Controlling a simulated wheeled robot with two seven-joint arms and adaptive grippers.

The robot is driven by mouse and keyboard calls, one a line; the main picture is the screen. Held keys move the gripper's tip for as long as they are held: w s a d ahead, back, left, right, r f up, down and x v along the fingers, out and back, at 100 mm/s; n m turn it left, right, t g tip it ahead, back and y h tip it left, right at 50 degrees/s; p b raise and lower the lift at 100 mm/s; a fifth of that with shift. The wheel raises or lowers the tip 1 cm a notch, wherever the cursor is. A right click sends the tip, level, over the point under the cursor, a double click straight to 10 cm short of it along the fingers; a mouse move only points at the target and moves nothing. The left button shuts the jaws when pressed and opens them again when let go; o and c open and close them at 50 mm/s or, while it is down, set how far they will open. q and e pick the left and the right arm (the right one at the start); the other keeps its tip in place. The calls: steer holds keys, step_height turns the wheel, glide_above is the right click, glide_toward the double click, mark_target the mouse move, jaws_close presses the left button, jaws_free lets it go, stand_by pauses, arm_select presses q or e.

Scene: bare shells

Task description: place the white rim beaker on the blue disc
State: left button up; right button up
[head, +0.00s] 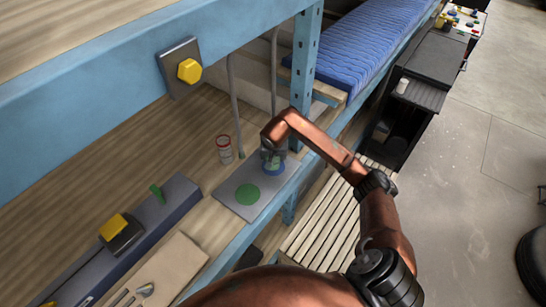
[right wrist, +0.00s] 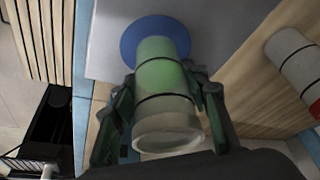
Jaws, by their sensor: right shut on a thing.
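My right gripper (head: 272,150) points down over the grey plate and is shut on a green beaker with a pale rim. In the right wrist view the fingers (right wrist: 160,95) press on both sides of the beaker (right wrist: 160,75), its rim toward the camera. The far end of the beaker overlaps the blue disc (right wrist: 138,29); I cannot tell whether it touches. In the head view the blue disc (head: 276,172) shows partly below the gripper, and the beaker is mostly hidden there. My left gripper is out of view.
A green disc (head: 248,195) lies on the grey plate (head: 225,192). A white and red can (head: 224,149) stands left of my gripper. A blue post (head: 305,80) rises behind it. A yellow button (head: 189,70) sits on the upper beam.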

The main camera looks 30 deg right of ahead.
steer(key=o, duration=0.9)
steer(key=shift+c, duration=0.2)
steer(key=o, duration=0.3)
steer(key=shift+s+a+r, duration=0.1)
steer(key=shift+s, duration=0.05)
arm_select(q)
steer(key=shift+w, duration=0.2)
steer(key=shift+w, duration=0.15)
arm_select(e)
steer(key=shift+r, duration=0.35)
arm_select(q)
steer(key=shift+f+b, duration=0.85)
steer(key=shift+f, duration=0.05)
arm_select(e)
steer(key=v, duration=1.1)
steer(key=shift+s+r, duration=0.15)
steer(key=shift+r, duration=0.05)
